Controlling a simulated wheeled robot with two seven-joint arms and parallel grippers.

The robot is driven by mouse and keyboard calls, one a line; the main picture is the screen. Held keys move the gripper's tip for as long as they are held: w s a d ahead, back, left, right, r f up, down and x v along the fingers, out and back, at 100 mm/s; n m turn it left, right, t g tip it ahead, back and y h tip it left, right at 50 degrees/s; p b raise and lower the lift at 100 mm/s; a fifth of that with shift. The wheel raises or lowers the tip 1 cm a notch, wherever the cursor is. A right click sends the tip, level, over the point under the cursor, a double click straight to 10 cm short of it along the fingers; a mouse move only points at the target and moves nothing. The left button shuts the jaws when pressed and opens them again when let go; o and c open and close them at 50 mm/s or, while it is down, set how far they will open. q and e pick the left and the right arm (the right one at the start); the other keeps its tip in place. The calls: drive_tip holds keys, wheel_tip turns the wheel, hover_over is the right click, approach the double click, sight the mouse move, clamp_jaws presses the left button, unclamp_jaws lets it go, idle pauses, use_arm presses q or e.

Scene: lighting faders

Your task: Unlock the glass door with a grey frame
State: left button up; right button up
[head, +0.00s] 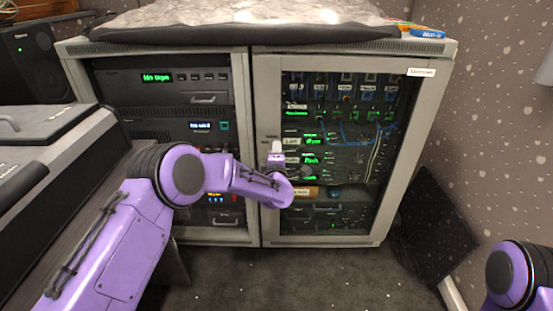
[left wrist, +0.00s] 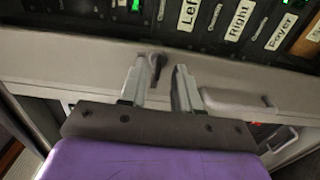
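The glass door (head: 335,215) with a grey frame closes the right half of the rack cabinet, and its frame sits flush with the cabinet. My left gripper (head: 277,158) is at the door's left frame strip, about mid-height, and partly hidden by my wrist. In the left wrist view, its two fingers (left wrist: 160,82) are apart. A small dark key or knob (left wrist: 155,64) on the grey frame shows between the fingertips, closer to the left finger. I cannot tell whether a finger touches it. My right gripper is out of view; only part of that arm shows at lower right.
Behind the glass are patch panels, cables and labelled units. The left rack bay (head: 165,95) has open-faced equipment. A grey desk or console (head: 60,150) stands at left, and a dark panel (head: 435,220) leans by the right wall. Dark carpet before the door is clear.

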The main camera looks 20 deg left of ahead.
use_arm(q)
drive_tip(key=p+v, duration=0.1)
drive_tip(key=v, duration=0.8)
drive_tip(key=shift+r, duration=0.1)
drive_tip(key=s+a+f+m+g+h, duration=0.15)
drive_tip(key=s+f+m+g, duration=0.35)
drive_tip(key=s+f, duration=0.55)
drive_tip(key=s+a+f+m+g+h, duration=0.1)
drive_tip(key=s+a+f+m+g, duration=0.2)
drive_tip(key=s+f+m, duration=0.6)
drive_tip(key=s+a+f+g, duration=0.2)
drive_tip(key=s+f, duration=0.1)
drive_tip(key=s, duration=0.5)
drive_tip(key=s+a+f+g, duration=0.2)
drive_tip(key=s, duration=0.7)
drive_tip(key=s+a+f+g, duration=0.2)
drive_tip(key=s+f, duration=0.1)
drive_tip(key=s, duration=0.5)
wheel_tip(320, 180, up, 18)
drive_tip(key=p, duration=1.9)
drive_tip(key=shift+s+a+r+y, duration=0.25)
drive_tip(key=shift+s+a+y, duration=0.05)
drive_tip(key=shift+s+y, duration=0.2)
